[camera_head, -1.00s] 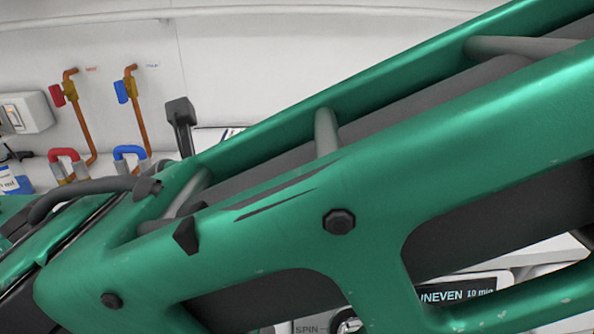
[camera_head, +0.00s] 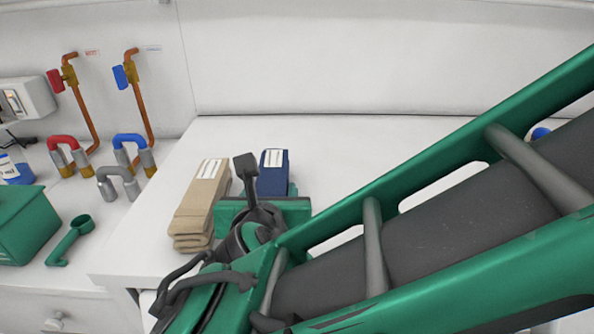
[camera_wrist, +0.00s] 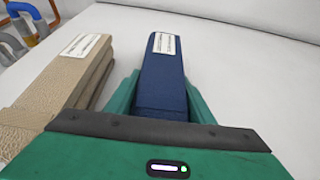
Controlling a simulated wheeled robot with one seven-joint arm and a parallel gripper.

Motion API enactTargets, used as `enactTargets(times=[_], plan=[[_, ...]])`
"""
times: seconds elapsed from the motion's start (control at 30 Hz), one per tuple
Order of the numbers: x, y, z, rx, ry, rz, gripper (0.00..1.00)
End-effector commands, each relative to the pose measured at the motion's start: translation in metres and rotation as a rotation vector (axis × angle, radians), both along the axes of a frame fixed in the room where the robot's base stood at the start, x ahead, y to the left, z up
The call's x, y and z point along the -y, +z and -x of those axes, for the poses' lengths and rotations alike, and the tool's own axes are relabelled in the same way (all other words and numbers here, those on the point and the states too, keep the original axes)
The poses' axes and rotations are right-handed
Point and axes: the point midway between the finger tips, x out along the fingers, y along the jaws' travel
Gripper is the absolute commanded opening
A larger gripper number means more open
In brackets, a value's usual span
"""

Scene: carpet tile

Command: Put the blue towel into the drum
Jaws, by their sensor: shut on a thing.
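The blue towel (camera_head: 272,172) is a folded dark-blue bundle with a white label, on the white top at the centre. In the wrist view the towel (camera_wrist: 163,85) lies lengthwise between the green fingers of my gripper (camera_wrist: 160,98), which is shut on it. In the head view my gripper (camera_head: 266,200) hides the near end of the towel. Whether the towel is clear of the surface, I cannot tell. The drum is not in view.
A stack of folded beige towels (camera_head: 202,200) stands close left of my gripper. Further left are a green box (camera_head: 20,225), a green scoop (camera_head: 70,240) and pipes with red (camera_head: 56,80) and blue (camera_head: 120,77) taps.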

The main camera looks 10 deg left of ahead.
Motion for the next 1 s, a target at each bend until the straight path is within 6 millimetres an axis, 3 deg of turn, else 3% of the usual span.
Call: enactTargets(times=[0.3,0.33,0.4,0.77,1.0], plan=[[-0.002,-0.001,0.001,0.003,0.004,-0.002,0.10],[-0.002,-0.002,0.002,0.001,0.004,-0.001,0.53],[-0.002,-0.001,0.002,0.001,0.005,-0.001,0.67],[-0.003,0.002,0.003,0.001,0.006,-0.002,0.67],[0.004,0.015,0.034,0.002,0.010,-0.003,0.67]])
